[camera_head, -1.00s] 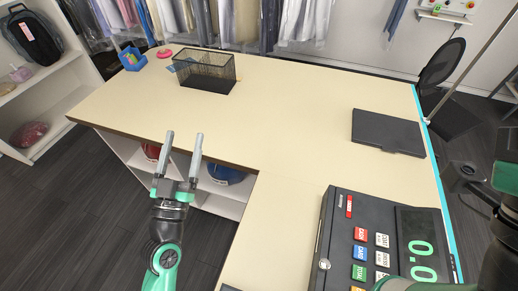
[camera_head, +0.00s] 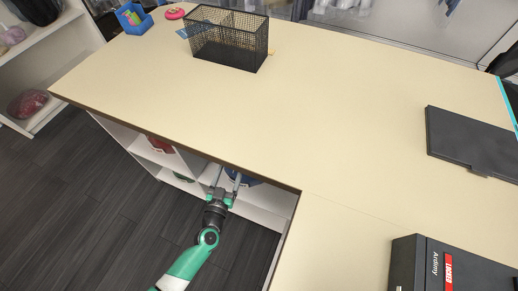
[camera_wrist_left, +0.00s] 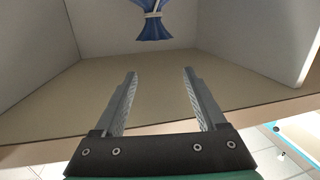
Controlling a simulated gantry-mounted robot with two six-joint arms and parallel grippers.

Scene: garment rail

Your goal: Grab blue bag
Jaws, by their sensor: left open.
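The blue bag (camera_wrist_left: 153,22) sits inside a white shelf compartment under the counter. In the left wrist view its gathered, tied part shows at the top, and the rest is cut off by the frame. In the head view a little of the blue bag (camera_head: 247,180) shows below the counter edge, partly hidden by my left gripper (camera_head: 227,172). My left gripper (camera_wrist_left: 158,72) is open and empty at the mouth of the compartment, its fingers pointing toward the bag and apart from it. My right gripper is not in view.
The counter (camera_head: 260,120) overhangs the shelf (camera_head: 265,205). Something red (camera_head: 158,145) lies in the compartment to the left. A wire basket (camera_head: 228,40), blue box (camera_head: 134,18), black flat device (camera_head: 470,143) and register (camera_head: 450,268) stand on top.

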